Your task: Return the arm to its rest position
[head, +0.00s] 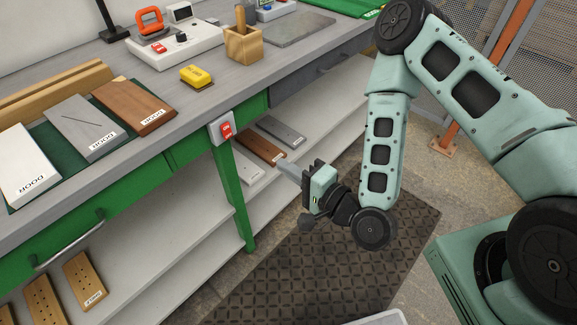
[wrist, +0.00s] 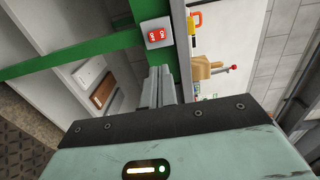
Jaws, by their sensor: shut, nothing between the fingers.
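My gripper (head: 289,168) is at the end of my pale green arm, in front of the workbench and below its top edge. Its fingers are together and hold nothing. In the wrist view the shut fingers (wrist: 160,85) point toward the bench, close to the green leg and the red switch. The arm is bent, with its elbow high at the upper right and the forearm hanging down over the floor mat.
The workbench (head: 215,82) carries several boards, a yellow block (head: 196,77) and a wooden holder (head: 243,46). A red switch (head: 226,129) sits on its front edge. Boards lie on the lower shelf (head: 330,128). The dark floor mat (head: 330,265) is clear.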

